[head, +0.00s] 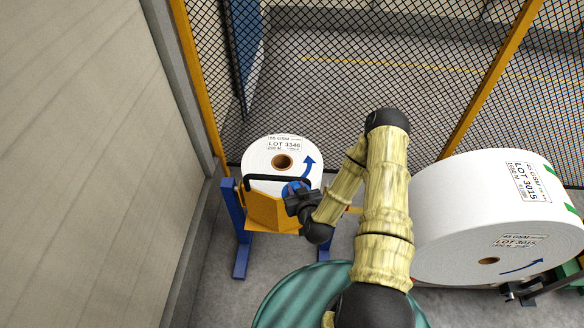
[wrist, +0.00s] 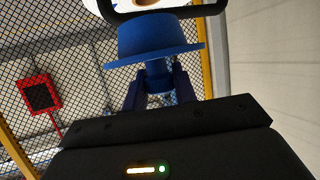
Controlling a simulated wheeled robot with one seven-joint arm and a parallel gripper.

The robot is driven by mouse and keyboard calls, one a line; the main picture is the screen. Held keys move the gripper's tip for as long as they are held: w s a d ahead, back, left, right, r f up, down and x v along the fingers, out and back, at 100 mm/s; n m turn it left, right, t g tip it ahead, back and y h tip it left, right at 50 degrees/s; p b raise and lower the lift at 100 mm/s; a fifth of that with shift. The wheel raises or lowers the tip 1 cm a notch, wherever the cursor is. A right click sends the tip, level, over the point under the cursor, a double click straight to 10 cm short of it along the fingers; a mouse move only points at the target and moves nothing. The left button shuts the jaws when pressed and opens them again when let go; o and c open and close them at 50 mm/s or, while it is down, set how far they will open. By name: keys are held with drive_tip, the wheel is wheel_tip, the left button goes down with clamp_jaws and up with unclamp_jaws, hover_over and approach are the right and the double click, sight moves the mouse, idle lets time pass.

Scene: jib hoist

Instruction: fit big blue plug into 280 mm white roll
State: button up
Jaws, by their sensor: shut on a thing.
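A white roll marked LOT 3346 (head: 258,164) sits at the centre left in the head view, its face with a brown core hole (head: 283,161) and a blue arrow. My gripper (head: 297,194) is in front of the roll's lower right. It is shut on a blue plug (wrist: 158,40), which shows a wide flange and a narrower neck between my fingers (wrist: 158,90) in the wrist view. The roll's size is not readable.
The roll rests on a blue stand (head: 239,225) with an orange panel (head: 270,212) and a black bar (head: 262,178) across its front. A larger white roll marked LOT 3015 (head: 450,210) stands at right. A mesh fence (head: 350,70) is behind; a wall (head: 90,150) is left.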

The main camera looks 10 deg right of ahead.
wheel_tip(320, 180, down, 16)
drive_tip(key=s+b, duration=0.2)
drive_tip(key=b, duration=1.2)
drive_tip(key=shift+d+r+m+h, duration=0.2)
drive_tip(key=shift+d+m+h, duration=0.1)
drive_tip(key=shift+h, duration=0.1)
drive_tip(key=shift+w, duration=0.15)
